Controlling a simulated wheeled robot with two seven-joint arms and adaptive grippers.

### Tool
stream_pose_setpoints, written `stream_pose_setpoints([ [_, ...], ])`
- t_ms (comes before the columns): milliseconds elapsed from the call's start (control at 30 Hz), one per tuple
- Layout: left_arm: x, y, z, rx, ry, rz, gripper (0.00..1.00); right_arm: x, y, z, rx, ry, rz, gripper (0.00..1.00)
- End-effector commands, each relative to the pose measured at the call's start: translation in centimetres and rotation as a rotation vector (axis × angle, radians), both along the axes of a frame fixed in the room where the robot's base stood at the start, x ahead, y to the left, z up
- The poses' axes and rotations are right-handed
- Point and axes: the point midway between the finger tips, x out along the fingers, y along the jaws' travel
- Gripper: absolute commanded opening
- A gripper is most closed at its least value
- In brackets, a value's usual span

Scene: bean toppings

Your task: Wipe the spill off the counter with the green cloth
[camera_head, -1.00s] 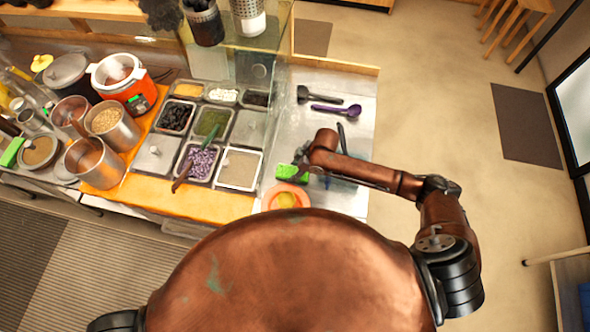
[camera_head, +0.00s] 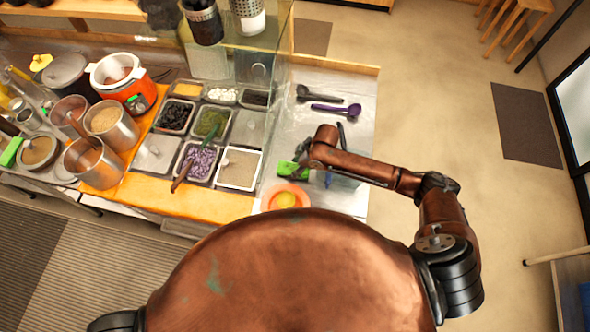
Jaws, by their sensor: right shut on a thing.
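The green cloth (camera_head: 287,169) is a small bright green patch on the metal counter (camera_head: 325,114), just right of the topping trays. My right gripper (camera_head: 300,170) is shut on the cloth, low over the counter; the arm hides part of the gripper. I cannot tell whether the cloth touches the surface. I cannot make out the spill; my arm hides part of the counter. My left gripper is not in view.
An orange bowl (camera_head: 272,200) with something yellow in it stands just in front of the cloth. A purple ladle (camera_head: 335,109) and a dark utensil (camera_head: 318,97) lie at the back of the counter. A glass pane (camera_head: 262,70) rises at left.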

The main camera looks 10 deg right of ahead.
Motion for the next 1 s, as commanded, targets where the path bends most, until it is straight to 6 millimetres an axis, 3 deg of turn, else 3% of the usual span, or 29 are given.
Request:
stream_pose_setpoints([
  [500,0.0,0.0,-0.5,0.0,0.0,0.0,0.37,3.0,-1.3,0.0,-0.001,0.0,0.0,0.27],
  [1000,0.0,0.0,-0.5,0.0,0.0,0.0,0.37,3.1,-1.3,-0.1,-0.001,0.0,0.0,0.27],
])
